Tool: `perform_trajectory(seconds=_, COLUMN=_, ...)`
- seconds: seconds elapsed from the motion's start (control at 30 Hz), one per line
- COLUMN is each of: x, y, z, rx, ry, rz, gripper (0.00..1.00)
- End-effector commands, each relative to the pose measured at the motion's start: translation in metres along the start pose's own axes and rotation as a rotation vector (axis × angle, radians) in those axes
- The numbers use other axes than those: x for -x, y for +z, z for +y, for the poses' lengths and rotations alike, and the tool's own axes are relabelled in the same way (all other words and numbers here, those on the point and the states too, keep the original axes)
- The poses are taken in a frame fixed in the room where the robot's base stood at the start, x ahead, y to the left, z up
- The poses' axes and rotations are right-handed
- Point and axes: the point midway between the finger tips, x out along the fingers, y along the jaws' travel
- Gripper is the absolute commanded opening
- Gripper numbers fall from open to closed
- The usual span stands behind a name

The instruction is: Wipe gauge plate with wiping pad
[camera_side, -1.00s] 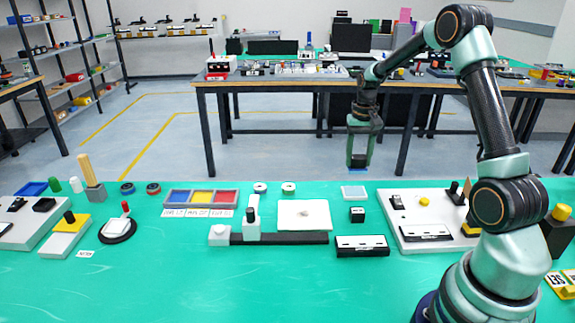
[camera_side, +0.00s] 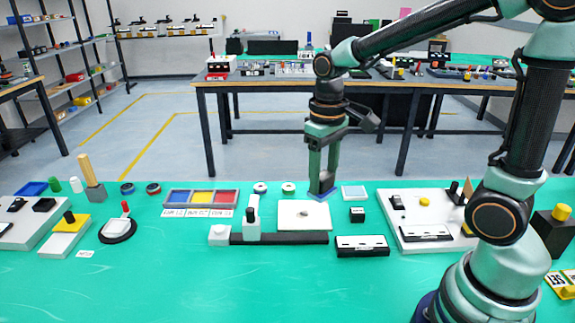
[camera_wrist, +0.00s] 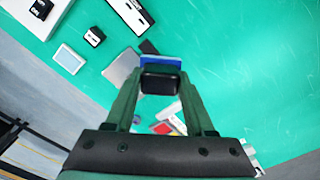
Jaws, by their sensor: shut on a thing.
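The gauge plate (camera_side: 300,222) is a flat white plate with a small greyish mark near its middle, beside a dark rail. In the wrist view, the plate (camera_wrist: 121,67) shows partly behind my gripper. My gripper (camera_side: 322,178) points down and is shut on the wiping pad (camera_side: 320,196), which has a blue base. In the wrist view, the pad's dark grip block sits between the fingers (camera_wrist: 159,82), with the blue base (camera_wrist: 160,62) showing beyond it. The pad appears at the plate's back right corner; I cannot tell whether it touches.
A dark rail with a white post (camera_side: 252,220) stands in front and left. A pale framed tile (camera_side: 354,192) and small black block (camera_side: 357,214) are to the right. A three-colour tray (camera_side: 200,197) lies left. The front of the green table is clear.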

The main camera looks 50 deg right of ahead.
Motion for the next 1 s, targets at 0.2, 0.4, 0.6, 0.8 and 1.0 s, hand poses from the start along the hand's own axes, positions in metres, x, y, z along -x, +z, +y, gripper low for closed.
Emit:
perform_trajectory(seconds=0.2, x=0.000, y=0.000, z=0.000, rx=0.000, ry=0.000, rz=0.000, gripper=0.10)
perform_trajectory(seconds=0.4, x=0.000, y=0.000, z=0.000, rx=-0.001, ry=0.000, rz=0.000, gripper=0.10)
perform_trajectory(seconds=0.6, x=-0.004, y=-0.007, z=0.005, rx=-0.003, ry=0.000, rz=-0.002, gripper=0.10)
perform_trajectory(seconds=0.8, x=-0.023, y=-0.037, z=0.028, rx=-0.006, ry=0.000, rz=-0.006, gripper=0.10)
perform_trajectory(seconds=1.0, x=-0.052, y=-0.069, z=0.058, rx=-0.005, ry=-0.001, rz=-0.005, gripper=0.10)
